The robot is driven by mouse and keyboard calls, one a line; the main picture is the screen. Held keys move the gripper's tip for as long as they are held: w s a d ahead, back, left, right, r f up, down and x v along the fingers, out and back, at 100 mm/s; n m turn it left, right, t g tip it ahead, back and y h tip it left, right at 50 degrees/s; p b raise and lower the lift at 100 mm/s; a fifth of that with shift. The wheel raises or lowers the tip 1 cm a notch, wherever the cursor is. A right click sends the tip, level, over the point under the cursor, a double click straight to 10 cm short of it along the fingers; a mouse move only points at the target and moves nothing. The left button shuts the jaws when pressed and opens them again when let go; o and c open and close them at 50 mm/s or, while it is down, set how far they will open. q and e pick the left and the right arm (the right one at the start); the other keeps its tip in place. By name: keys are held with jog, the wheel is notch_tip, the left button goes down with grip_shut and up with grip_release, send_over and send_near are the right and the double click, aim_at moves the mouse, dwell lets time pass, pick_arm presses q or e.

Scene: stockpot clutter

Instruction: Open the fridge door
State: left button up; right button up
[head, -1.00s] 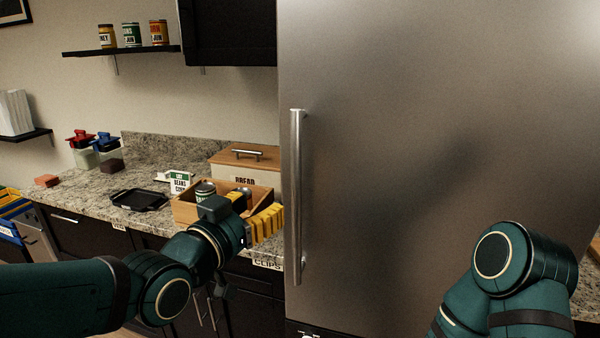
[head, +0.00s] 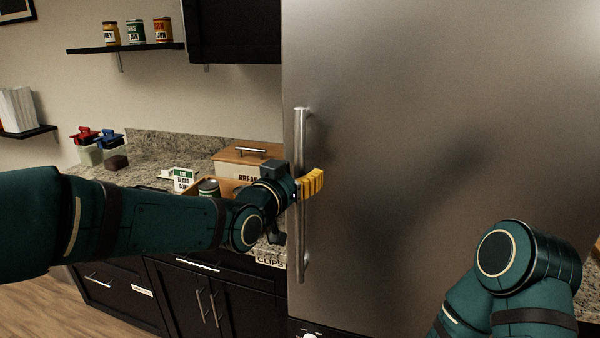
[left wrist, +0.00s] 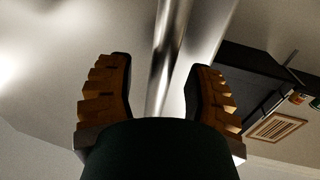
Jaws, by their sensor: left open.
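The fridge door (head: 420,130) is a large brushed-steel panel and looks shut. Its long vertical bar handle (head: 301,240) is near the door's left edge. My left gripper (head: 311,184), with yellow fingers, is at the middle of the handle and hides part of it in the head view. In the left wrist view the handle (left wrist: 165,60) runs between the two spread fingers of my left gripper (left wrist: 160,95). The fingers stand apart from the bar on both sides. My right arm shows at the lower right, but its gripper is not visible.
A granite counter (head: 150,150) left of the fridge holds a bread box (head: 240,165), a wooden tray with cans and two lidded jars. Dark cabinets (head: 190,290) are below. A shelf (head: 125,47) with several cans is on the wall. The space before the door is clear.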

pick_arm(q)
jog(key=shift+w+d, duration=0.15)
jog(key=shift+w, duration=0.15)
grip_shut()
